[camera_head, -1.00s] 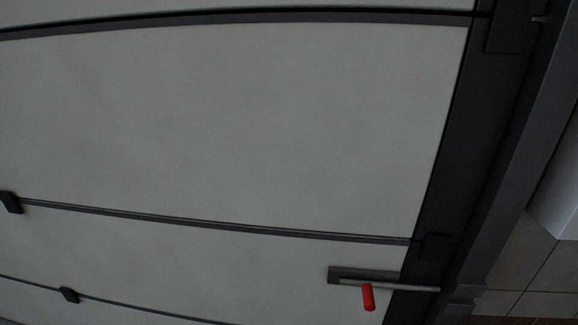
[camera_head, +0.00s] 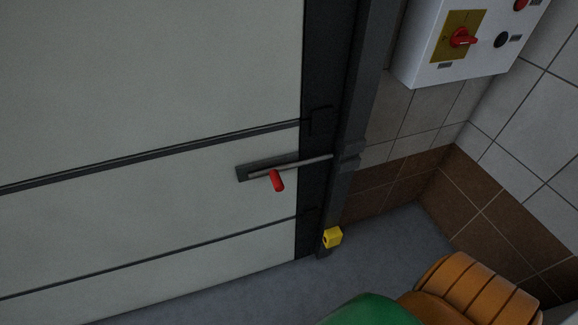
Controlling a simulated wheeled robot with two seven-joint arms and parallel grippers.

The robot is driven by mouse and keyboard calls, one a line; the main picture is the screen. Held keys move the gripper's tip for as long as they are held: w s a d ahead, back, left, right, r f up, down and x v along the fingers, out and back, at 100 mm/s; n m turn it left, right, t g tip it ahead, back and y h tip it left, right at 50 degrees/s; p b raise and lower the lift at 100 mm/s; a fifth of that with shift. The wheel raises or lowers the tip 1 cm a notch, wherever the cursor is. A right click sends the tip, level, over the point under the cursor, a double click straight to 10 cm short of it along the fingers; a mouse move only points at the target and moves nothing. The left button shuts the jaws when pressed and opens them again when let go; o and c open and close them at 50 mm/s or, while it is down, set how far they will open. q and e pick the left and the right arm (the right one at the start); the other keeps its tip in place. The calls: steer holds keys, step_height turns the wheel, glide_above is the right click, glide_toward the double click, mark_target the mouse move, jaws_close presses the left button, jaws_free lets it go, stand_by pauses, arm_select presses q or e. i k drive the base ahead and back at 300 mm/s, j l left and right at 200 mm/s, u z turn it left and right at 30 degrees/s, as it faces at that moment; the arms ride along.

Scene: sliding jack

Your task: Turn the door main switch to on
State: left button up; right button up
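The door main switch appears to be the red rotary knob (camera_head: 463,38) on a yellow plate (camera_head: 447,50), on the front of a white control box (camera_head: 412,66) at the upper right. The box is mounted on the tiled wall, and its top is cut off by the picture edge. The knob's handle lies roughly sideways; the plate's markings are too small to read. The large pale door (camera_head: 150,75) fills the left side. Neither of my grippers is in view.
A sliding bolt (camera_head: 300,164) with a red handle (camera_head: 277,180) crosses from the door to the dark frame (camera_head: 352,100). A small yellow block (camera_head: 332,237) sits low on the frame. Orange (camera_head: 478,290) and green (camera_head: 372,310) rounded objects are at the bottom right. Grey floor (camera_head: 230,295) shows between.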

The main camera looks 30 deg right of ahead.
mark_target(460, 37)
steer(key=z, duration=2.05)
